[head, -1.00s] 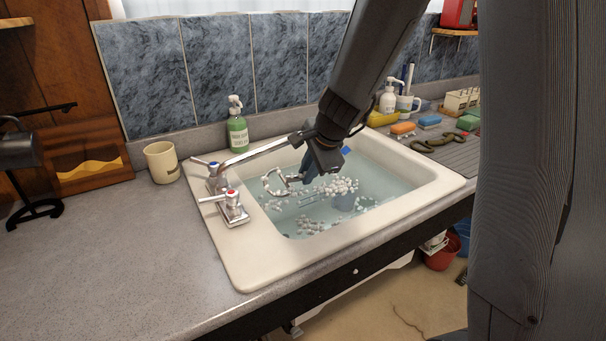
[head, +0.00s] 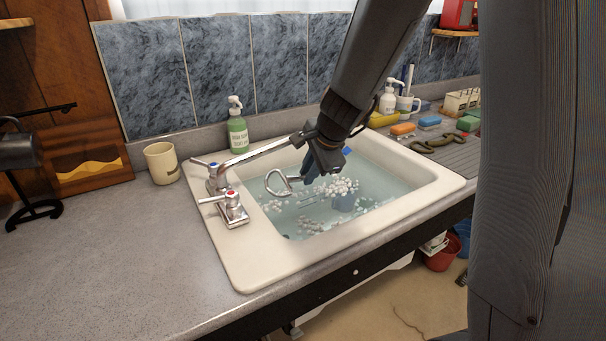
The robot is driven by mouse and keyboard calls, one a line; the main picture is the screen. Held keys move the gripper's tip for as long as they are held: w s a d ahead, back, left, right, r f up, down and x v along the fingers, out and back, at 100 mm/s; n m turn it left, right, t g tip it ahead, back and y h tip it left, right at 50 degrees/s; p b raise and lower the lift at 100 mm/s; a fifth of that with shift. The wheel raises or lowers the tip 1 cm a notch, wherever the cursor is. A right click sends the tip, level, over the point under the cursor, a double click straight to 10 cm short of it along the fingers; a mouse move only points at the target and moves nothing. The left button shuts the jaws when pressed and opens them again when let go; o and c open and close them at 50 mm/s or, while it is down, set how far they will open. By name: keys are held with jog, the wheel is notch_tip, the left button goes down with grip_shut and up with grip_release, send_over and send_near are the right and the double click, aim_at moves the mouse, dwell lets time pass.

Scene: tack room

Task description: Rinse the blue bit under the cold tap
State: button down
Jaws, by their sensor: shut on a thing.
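My gripper (head: 314,168) is over the sink, pointing down, below the end of the tap spout (head: 262,154). It is shut on the blue bit, whose bare metal ring (head: 268,186) sticks out to the left above the water. The bit's blue part is mostly hidden by my gripper. The cold tap (head: 208,165), with a blue mark, stands at the sink's left back corner. The hot tap (head: 232,205), with a red mark, is in front of it. I cannot tell whether water runs from the spout.
The white sink (head: 245,268) holds water with clumps of foam (head: 308,225) and a submerged bluish thing (head: 344,203). A green soap bottle (head: 237,133) stands behind it and a cream mug (head: 162,163) at left. Sponges (head: 403,128) lie at right.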

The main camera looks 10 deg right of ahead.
aim_at(296, 179)
jog(key=shift+s+a, duration=0.25)
jog(key=shift+a, duration=0.65)
jog(key=shift+s+a+p, duration=0.15)
jog(key=shift+a+p, duration=0.15)
jog(key=shift+p, duration=0.05)
jog(key=shift+a, duration=0.3)
jog(key=shift+w+d, duration=0.3)
jog(key=shift+w, duration=0.25)
jog(key=shift+w+d, duration=0.3)
jog(key=shift+w, duration=0.25)
jog(key=shift+s+d, duration=0.15)
jog(key=shift+s, duration=0.25)
dwell(0.4)
jog(key=shift+s+d, duration=0.1)
jog(key=shift+s, duration=0.25)
jog(key=shift+s+d+b, duration=0.2)
jog(key=shift+s+b, duration=0.25)
jog(key=shift+s, duration=0.2)
jog(key=shift+s+d, duration=0.1)
jog(key=shift+s, duration=0.2)
